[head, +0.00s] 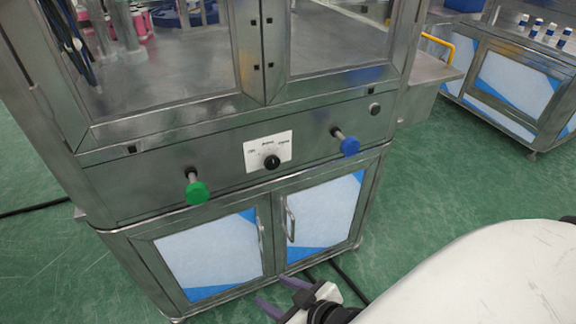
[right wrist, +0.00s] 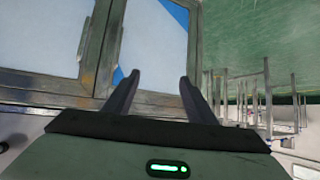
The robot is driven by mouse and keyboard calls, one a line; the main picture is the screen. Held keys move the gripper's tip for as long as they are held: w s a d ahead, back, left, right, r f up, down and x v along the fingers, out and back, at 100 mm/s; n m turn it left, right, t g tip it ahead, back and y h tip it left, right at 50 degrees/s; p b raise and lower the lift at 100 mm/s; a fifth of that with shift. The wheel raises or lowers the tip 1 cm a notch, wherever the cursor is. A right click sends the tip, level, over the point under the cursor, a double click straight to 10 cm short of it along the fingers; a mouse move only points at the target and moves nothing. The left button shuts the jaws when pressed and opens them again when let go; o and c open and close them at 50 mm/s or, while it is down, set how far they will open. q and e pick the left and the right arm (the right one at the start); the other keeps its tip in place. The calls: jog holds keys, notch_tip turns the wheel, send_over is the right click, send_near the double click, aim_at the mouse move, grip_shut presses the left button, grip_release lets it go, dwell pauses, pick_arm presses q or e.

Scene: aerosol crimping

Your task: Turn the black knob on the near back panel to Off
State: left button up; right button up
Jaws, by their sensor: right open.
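The black knob (head: 271,162) sits on a white label plate (head: 268,150) in the middle of the machine's steel panel (head: 225,165) in the head view. The plate's small lettering is too blurred to read surely, and I cannot tell the knob's setting. My right gripper (head: 283,306) is at the bottom of the head view, below and apart from the knob, near the lower cabinet doors. Its two fingers (right wrist: 160,95) stand apart and empty in the right wrist view, where the knob does not show. My left gripper is not in view.
A green button (head: 197,191) sticks out left of the knob and a blue button (head: 350,146) right of it. Cabinet doors with handles (head: 290,218) are below. A steel side shelf (head: 433,70) juts out at right. Green floor lies open right of the machine.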

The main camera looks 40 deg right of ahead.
jog(key=w+d+r+m+t+h+b, duration=0.1)
jog(key=w+d+r+t+h+b, duration=0.1)
jog(key=w+d+r+t+b, duration=0.45)
jog(key=m+h+b, duration=0.3)
jog(key=h+b, duration=0.1)
jog(key=b, duration=0.1)
send_near(273, 163)
jog(key=shift+t, duration=0.25)
jog(key=x, duration=0.7)
jog(key=shift+w+d+f, duration=0.15)
jog(key=shift+w+f, duration=0.1)
jog(key=shift+w, duration=0.15)
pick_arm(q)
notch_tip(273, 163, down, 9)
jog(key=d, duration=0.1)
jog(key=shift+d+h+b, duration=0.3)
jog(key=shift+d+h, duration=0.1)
pick_arm(e)
jog(key=shift+w+d, duration=0.1)
jog(key=shift+w, duration=0.3)
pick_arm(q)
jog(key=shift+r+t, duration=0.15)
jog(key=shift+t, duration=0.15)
pick_arm(e)
jog(key=shift+c, duration=0.2)
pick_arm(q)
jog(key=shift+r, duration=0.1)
pick_arm(e)
jog(key=c, duration=1)
